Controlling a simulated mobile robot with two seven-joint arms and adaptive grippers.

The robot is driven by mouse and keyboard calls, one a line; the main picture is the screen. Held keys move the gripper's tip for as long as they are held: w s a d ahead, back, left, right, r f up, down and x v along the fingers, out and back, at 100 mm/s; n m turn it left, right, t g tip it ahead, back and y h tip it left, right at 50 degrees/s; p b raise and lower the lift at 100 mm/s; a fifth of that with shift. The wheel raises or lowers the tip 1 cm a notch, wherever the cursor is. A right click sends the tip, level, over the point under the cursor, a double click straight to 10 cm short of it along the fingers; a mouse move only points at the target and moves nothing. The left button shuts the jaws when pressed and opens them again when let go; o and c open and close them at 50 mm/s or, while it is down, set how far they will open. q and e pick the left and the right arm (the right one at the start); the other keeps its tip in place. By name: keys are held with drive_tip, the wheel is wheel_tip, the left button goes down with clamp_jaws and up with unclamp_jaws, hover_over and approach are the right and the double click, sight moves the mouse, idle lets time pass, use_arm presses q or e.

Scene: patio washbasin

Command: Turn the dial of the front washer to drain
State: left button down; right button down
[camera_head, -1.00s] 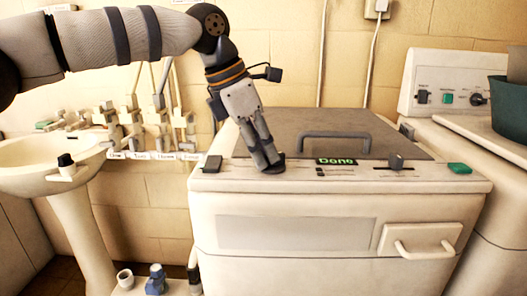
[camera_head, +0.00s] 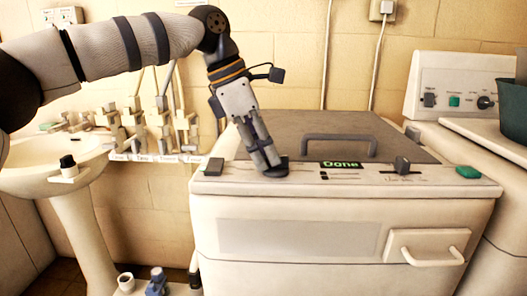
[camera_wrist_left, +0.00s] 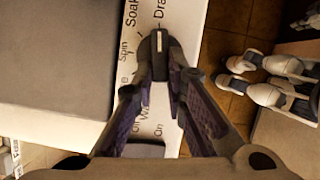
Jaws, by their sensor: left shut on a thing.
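The front washer (camera_head: 330,240) is a white top-loader with a grey lid and a green display (camera_head: 341,164) reading "Done". My left gripper (camera_head: 268,163) reaches down to the left part of its top panel and is shut on the dark dial (camera_head: 277,173). In the left wrist view the fingers (camera_wrist_left: 158,68) close on both sides of the dial (camera_wrist_left: 158,40). A pale mark on the dial points up, near the partly cut-off "Dra" label (camera_wrist_left: 167,10); "Soak" and "Spin" are left of it. Its exact setting is unclear. My right gripper is not in view.
A dark knob (camera_head: 402,165) and a green button (camera_head: 467,172) are on the panel's right side. A second machine (camera_head: 455,85) with a dark green tub (camera_head: 512,110) stands at the right. A sink (camera_head: 50,160) and several taps are at the left.

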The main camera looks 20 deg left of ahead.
use_arm(q)
drive_tip(key=c, duration=1.6)
unclamp_jaws()
drive_tip(key=shift+r, duration=0.1)
drive_tip(key=v, duration=1.1)
drive_tip(key=shift+r, duration=0.4)
drive_tip(key=shift+a, duration=0.15)
